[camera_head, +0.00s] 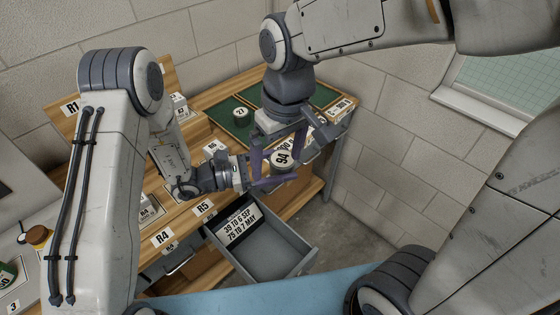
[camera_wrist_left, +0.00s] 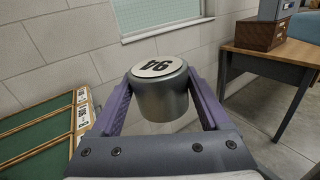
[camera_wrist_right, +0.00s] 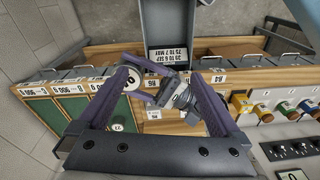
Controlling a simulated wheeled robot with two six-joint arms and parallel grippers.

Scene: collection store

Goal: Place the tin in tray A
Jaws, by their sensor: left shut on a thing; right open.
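The tin (camera_head: 283,162) is a grey cylinder with a white lid marked 94. My left gripper (camera_head: 272,181) is shut on it and holds it in the air in front of the bench. In the left wrist view the tin (camera_wrist_left: 163,92) sits upright between both purple fingers. My right gripper (camera_head: 278,148) is open, its fingers reaching down close around the tin; touching cannot be told. In the right wrist view a finger partly hides the lid (camera_wrist_right: 131,80). Green-floored trays (camera_head: 211,109) lie at the bench's far end; I cannot read which is A.
An open grey drawer (camera_head: 270,262) juts out below the bench edge. Labels R4 (camera_head: 162,238) and R5 (camera_head: 203,207) mark the bench front. A wall and window (camera_head: 510,75) are at the right.

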